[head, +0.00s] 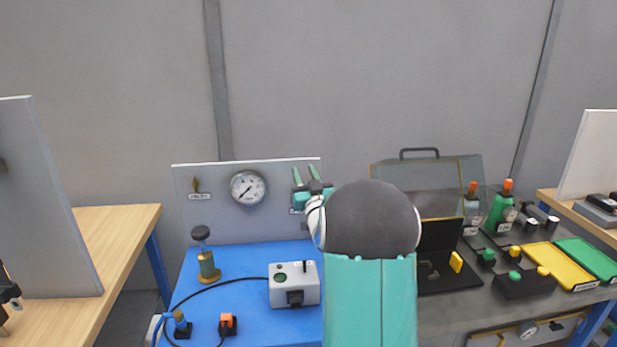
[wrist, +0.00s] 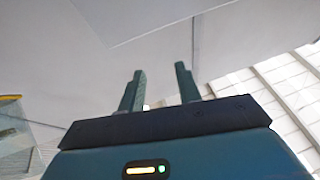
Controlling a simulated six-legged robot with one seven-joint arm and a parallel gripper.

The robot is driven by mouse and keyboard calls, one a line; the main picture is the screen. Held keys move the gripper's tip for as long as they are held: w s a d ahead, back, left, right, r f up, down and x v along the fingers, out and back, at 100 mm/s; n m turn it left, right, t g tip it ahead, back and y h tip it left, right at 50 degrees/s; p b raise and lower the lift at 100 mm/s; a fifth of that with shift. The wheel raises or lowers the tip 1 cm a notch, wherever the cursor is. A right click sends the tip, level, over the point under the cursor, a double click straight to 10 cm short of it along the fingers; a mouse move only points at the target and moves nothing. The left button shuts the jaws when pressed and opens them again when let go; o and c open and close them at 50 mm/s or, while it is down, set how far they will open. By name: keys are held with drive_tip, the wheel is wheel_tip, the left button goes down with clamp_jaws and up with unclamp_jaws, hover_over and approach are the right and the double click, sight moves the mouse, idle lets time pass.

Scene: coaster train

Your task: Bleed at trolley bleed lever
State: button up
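The blue trolley (head: 240,258) carries an upright grey panel (head: 225,225) with a round gauge (head: 248,187). A small brass-coloured lever (head: 195,186) sits on the panel's left side above a white label (head: 199,196); the lettering is too small to read. Another label (head: 296,211) is partly hidden by my gripper. My gripper (head: 305,174) is raised near the panel's right end, right of the gauge, fingers pointing up. In the wrist view its fingers (wrist: 161,78) stand apart with nothing between them. My arm hides part of the trolley's right side.
On the trolley stand a brass fitting with a black knob (head: 207,260), a white box (head: 294,285), and a black cable. A wooden table (head: 120,240) is at left.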

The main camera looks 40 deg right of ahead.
drive_tip(key=s+a+r, duration=0.3)
drive_tip(key=s+a, duration=0.2)
drive_tip(key=s, duration=0.2)
drive_tip(key=shift+r, duration=0.3)
drive_tip(key=s+a+f+g+y, duration=0.1)
drive_tip(key=a+g, duration=0.1)
drive_tip(key=a, duration=0.4)
drive_tip(key=s+a+f+n+g+y, duration=0.1)
drive_tip(key=a+g+y, duration=0.15)
drive_tip(key=a, duration=0.45)
drive_tip(key=s+a+f+g+y, duration=0.1)
drive_tip(key=a+g, duration=0.2)
drive_tip(key=a, duration=0.3)
drive_tip(key=s+a+f+n+g+y, duration=0.2)
drive_tip(key=s+a+f+g, duration=0.1)
drive_tip(key=s+a, duration=0.5)
drive_tip(key=s+a+f+n+g+y, duration=0.1)
drive_tip(key=s+a+f+g, duration=0.3)
drive_tip(key=s+a, duration=0.4)
drive_tip(key=s+y, duration=0.1)
drive_tip(key=s, duration=0.2)
drive_tip(key=shift+s+a+n+g, duration=0.25)
drive_tip(key=shift+a+n+g, duration=0.05)
drive_tip(key=shift+n+g, duration=0.1)
drive_tip(key=shift+f, duration=0.1)
